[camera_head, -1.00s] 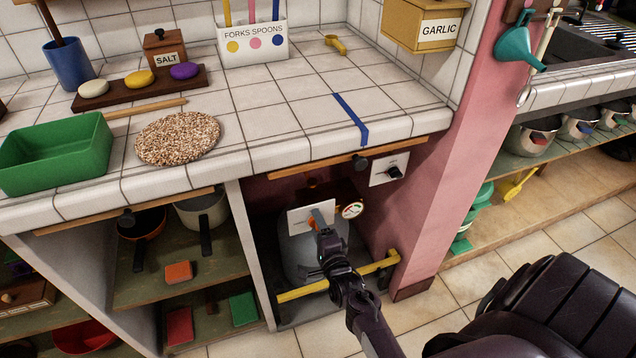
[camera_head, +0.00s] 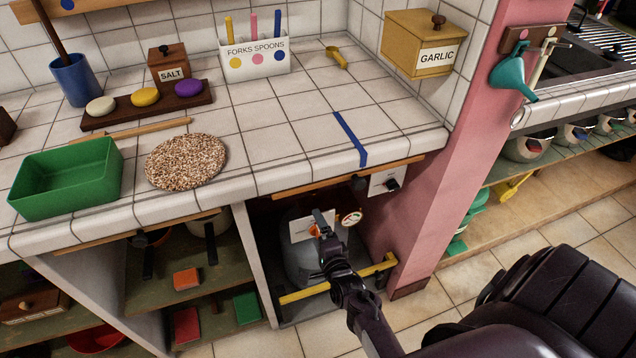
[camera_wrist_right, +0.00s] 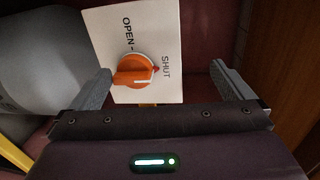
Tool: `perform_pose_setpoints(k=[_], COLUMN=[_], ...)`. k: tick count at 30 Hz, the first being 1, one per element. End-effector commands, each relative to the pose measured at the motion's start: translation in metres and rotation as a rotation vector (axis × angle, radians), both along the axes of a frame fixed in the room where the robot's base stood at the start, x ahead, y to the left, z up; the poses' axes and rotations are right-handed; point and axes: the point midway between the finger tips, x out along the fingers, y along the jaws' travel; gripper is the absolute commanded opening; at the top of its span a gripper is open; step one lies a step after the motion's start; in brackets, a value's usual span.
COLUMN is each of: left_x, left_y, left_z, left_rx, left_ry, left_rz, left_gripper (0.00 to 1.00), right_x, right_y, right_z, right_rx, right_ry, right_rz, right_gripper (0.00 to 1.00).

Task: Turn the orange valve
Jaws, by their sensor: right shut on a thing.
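The orange valve (camera_wrist_right: 135,71) is a round knob with a raised grip on a white plate (camera_wrist_right: 172,28) marked OPEN and SHUT. It also shows small in the head view (camera_head: 314,230), in the bay under the counter, partly behind my gripper. The left finger in the wrist view is right by the valve's grip, and a gap shows toward the right finger. The knob's exact setting is hard to read. My left gripper is out of view.
A yellow bar (camera_head: 305,293) crosses the bay's front. The counter edge (camera_head: 330,178) is above, a pink pillar (camera_head: 440,200) to the right, a shelf divider (camera_head: 257,265) to the left.

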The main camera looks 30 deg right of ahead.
Motion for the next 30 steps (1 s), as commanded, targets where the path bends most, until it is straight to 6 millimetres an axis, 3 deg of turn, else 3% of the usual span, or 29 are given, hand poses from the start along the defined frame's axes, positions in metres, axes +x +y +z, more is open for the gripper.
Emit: perform_pose_setpoints(k=[1, 7, 8, 9, 12, 21, 30], left_x=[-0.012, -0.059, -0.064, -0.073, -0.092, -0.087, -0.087], left_y=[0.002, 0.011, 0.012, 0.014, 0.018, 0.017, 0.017], left_z=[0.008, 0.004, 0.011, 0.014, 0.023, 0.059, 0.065], left_rx=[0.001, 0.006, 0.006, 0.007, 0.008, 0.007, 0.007], left_ry=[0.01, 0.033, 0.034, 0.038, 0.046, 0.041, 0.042], left_rz=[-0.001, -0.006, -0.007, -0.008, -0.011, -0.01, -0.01], left_gripper=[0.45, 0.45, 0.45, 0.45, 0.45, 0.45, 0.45], right_x=[0.019, 0.019, 0.02, 0.019, 0.018, 0.017, 0.016], right_y=[-0.005, -0.005, -0.005, -0.006, -0.006, -0.007, -0.007], right_z=[0.063, 0.085, 0.094, 0.101, 0.114, 0.146, 0.152], right_rx=[-0.031, -0.032, -0.033, -0.033, -0.03, -0.028, -0.028], right_ry=[-0.111, -0.112, -0.111, -0.11, -0.103, -0.095, -0.093], right_rz=[0.001, 0.002, 0.002, 0.002, 0.0, -0.003, -0.005], right_gripper=[0.82, 0.8, 0.76, 0.62, 0.62, 0.62, 0.62])
